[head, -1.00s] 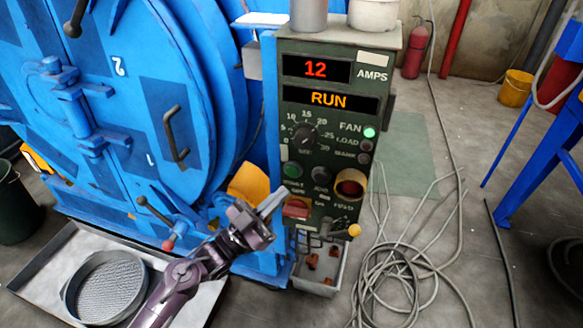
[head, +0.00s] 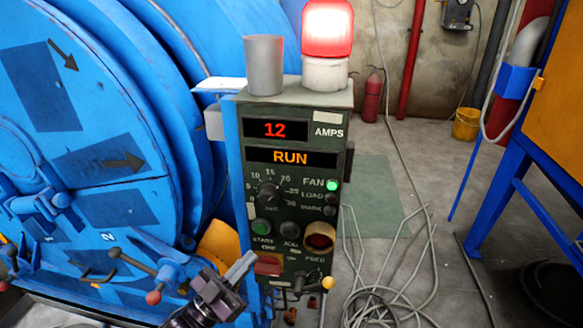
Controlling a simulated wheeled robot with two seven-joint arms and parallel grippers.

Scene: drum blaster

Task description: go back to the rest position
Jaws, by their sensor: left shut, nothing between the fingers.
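My left gripper (head: 243,266) is at the bottom of the head view, in front of the lower left part of the green control panel (head: 297,225). Its fingers are together and hold nothing. I cannot tell whether it touches the panel. The panel's displays read 12 AMPS (head: 275,129) and RUN (head: 290,157). The green FAN light (head: 333,186) is lit. A red switch (head: 269,263) sits just right of the gripper. My right gripper is not in view.
The big blue drum (head: 100,130) fills the left side. A lit red lamp (head: 327,28) and a grey cylinder (head: 264,65) stand on the panel's top. Grey hoses (head: 385,300) lie on the floor to the right. A blue frame (head: 500,175) stands at the far right.

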